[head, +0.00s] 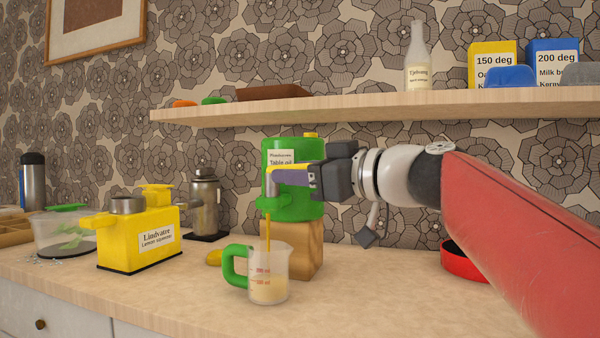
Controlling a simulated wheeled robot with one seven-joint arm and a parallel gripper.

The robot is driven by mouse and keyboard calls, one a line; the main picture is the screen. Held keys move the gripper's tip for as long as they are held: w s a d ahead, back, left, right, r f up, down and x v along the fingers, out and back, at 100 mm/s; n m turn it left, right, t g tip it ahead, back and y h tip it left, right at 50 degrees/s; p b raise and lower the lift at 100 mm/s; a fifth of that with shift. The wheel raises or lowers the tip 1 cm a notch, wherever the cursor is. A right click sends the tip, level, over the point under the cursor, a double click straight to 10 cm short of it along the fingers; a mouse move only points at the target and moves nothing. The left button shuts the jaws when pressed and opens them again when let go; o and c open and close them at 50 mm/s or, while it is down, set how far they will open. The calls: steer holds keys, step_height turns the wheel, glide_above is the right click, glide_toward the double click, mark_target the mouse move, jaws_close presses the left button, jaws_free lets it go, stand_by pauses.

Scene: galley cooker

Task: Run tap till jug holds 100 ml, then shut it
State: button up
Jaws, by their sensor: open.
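The green canister labelled "Table oil" (309,208) stands on a wooden block (300,245) on the counter. A thin amber stream (268,232) runs from its tap (270,203) down into the clear measuring jug (280,262). The jug stands upright below, with a green handle (231,265) and red marks at 100 and 200 ml. Pale yellow liquid (268,292) shows in its lower part; I cannot read its exact level against the marks. My gripper (276,184) is open, right at the tap and in front of the canister. It hides the tap's upper part; contact is unclear.
A yellow lemon squeezer (140,240), a clear tub (65,235) and a metal flask (205,205) stand to the left. A red round dish (462,262) is behind my arm. A shelf (370,108) with a bottle and boxes runs above. The front counter is clear.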

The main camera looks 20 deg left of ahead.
steer(key=b+v, duration=0.1)
steer(key=v, duration=0.6)
steer(key=shift+s+d+b, duration=0.2)
steer(key=shift+d+b, duration=0.2)
stand_by(4.2)
